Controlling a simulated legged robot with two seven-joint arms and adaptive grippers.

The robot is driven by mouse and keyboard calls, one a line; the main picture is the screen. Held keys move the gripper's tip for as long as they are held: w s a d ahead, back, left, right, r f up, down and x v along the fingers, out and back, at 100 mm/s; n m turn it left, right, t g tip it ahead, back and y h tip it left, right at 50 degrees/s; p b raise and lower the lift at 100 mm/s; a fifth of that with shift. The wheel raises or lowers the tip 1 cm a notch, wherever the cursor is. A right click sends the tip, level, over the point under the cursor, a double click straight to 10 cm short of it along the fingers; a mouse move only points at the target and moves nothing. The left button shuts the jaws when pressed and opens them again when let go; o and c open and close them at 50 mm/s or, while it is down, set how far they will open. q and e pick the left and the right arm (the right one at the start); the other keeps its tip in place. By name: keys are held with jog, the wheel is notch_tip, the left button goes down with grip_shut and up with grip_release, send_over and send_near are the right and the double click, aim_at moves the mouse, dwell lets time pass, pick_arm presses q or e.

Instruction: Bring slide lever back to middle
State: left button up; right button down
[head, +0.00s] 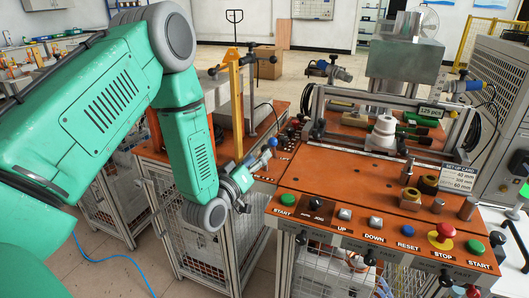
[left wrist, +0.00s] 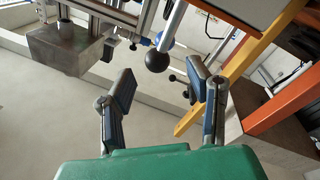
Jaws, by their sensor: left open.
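My left gripper (head: 246,184) is at the left front corner of the orange-topped machine, its fingers apart. In the left wrist view, the two fingers of my left gripper (left wrist: 162,82) stand wide apart with nothing between them. A lever with a round black knob (left wrist: 157,60) on a grey rod shows beyond the fingertips, between them in the picture and not touched. I cannot tell for sure which is the slide lever. My right gripper does not show.
The control panel (head: 365,237) has several push buttons and a red stop button (head: 441,236). A white stepped part (head: 382,135) stands on the orange top. A yellow post (head: 237,110) rises close behind my left forearm. A grey cabinet (head: 500,100) stands at the right.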

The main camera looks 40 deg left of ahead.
pick_arm(q)
jog(key=s, duration=0.7)
jog(key=shift+s+d+f, duration=0.2)
jog(key=shift+d+f, duration=0.1)
jog(key=shift+f, duration=0.1)
